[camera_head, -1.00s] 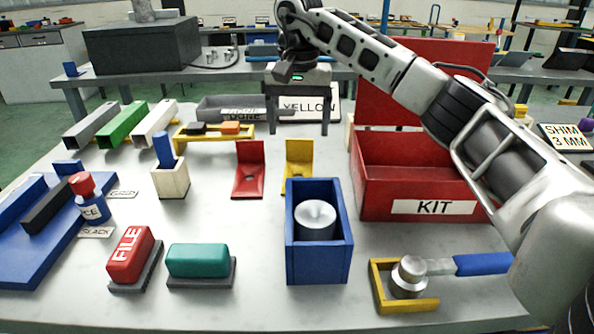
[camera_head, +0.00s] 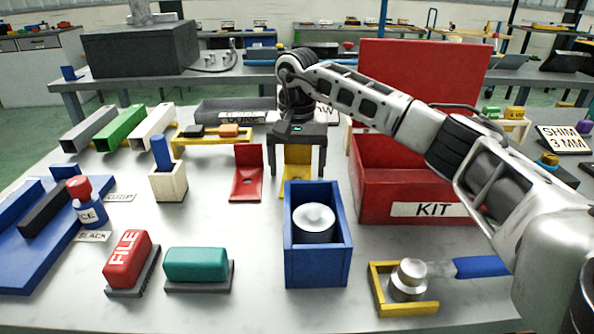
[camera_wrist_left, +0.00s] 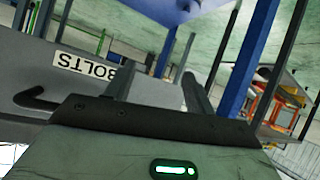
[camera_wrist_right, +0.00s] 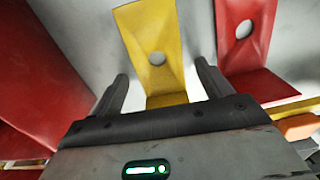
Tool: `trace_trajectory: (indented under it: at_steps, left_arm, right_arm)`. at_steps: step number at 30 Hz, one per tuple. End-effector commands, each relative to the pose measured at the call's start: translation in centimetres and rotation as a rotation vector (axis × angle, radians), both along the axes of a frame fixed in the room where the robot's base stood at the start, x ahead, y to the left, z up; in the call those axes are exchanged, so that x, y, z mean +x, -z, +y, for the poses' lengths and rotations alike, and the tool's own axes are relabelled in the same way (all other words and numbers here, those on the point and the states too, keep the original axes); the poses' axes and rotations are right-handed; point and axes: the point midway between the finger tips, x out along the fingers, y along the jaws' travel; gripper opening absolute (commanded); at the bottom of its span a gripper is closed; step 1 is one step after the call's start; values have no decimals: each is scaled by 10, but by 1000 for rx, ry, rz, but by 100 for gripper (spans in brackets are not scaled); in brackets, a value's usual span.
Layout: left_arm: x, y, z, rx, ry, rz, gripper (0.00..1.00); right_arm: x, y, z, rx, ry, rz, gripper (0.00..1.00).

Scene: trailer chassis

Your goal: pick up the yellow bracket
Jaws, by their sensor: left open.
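The yellow bracket (camera_head: 297,184) stands on the table just right of the red bracket (camera_head: 247,175), partly hidden by my right gripper. My right gripper (camera_head: 298,168) is open, pointing down over the yellow bracket. In the right wrist view the yellow bracket (camera_wrist_right: 153,52), with a round hole, shows between the open fingers (camera_wrist_right: 162,88). I cannot tell whether the fingers touch it; nothing is gripped. My left gripper (camera_wrist_left: 160,88) shows only in its own wrist view, open and empty, away from the brackets.
The red KIT box (camera_head: 417,190) with its raised lid stands close right of the yellow bracket. A blue box (camera_head: 318,265) holding a metal cylinder is in front. A yellow rack (camera_head: 212,142) and a grey tray (camera_head: 232,107) lie behind to the left.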

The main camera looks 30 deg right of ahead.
Motion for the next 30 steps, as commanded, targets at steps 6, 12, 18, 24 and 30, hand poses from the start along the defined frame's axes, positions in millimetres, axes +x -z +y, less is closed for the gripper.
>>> trace_trajectory:
  at_steps: [6,12,18,24,30]
  left_arm:
    - [0,1,0,0,0,2,54]
    - [0,1,0,0,0,2,54]
    - [0,1,0,1,1,2,54]
    - [0,1,0,1,1,1,54]
    - [1,-1,0,1,0,-4,54]
  right_arm:
    - [0,0,0,0,0,0,16]
    - [0,-2,0,0,0,-3,15]
    - [1,-9,0,1,0,-5,15]
    - [1,-36,0,0,1,-6,15]
    - [-31,-75,15,-1,-4,-8,15]
